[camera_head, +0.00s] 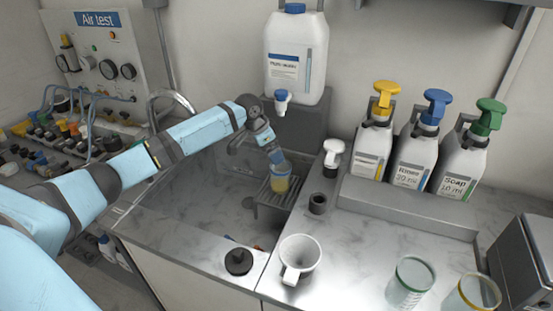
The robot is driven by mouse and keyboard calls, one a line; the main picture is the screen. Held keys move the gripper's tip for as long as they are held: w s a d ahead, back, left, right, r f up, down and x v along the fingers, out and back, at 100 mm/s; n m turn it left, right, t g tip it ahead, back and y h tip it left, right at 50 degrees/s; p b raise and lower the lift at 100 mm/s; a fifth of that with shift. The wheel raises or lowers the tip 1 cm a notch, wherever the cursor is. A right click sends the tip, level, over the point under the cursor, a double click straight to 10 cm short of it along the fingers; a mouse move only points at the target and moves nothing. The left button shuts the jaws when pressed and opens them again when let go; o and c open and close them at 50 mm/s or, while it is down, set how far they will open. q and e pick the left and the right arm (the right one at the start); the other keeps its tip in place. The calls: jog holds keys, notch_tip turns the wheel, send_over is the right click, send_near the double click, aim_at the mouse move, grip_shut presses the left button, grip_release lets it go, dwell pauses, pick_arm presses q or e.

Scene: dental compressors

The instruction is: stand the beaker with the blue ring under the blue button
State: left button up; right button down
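I cannot tell whether the beaker's base touches the rack (266,211). The blue button (436,98) tops the middle pump bottle (414,158), labelled Rinse, between a yellow-topped and a green-topped bottle. My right gripper is not in view.
A grey ledge (400,208) runs before the pump bottles. A white mug (299,260), a green-ringed beaker (411,284) and a yellow-ringed beaker (472,295) stand on the counter. A white jug (296,55) with a tap stands behind the sink.

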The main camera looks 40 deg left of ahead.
pick_arm(q)
jog(key=shift+v, duration=1.5)
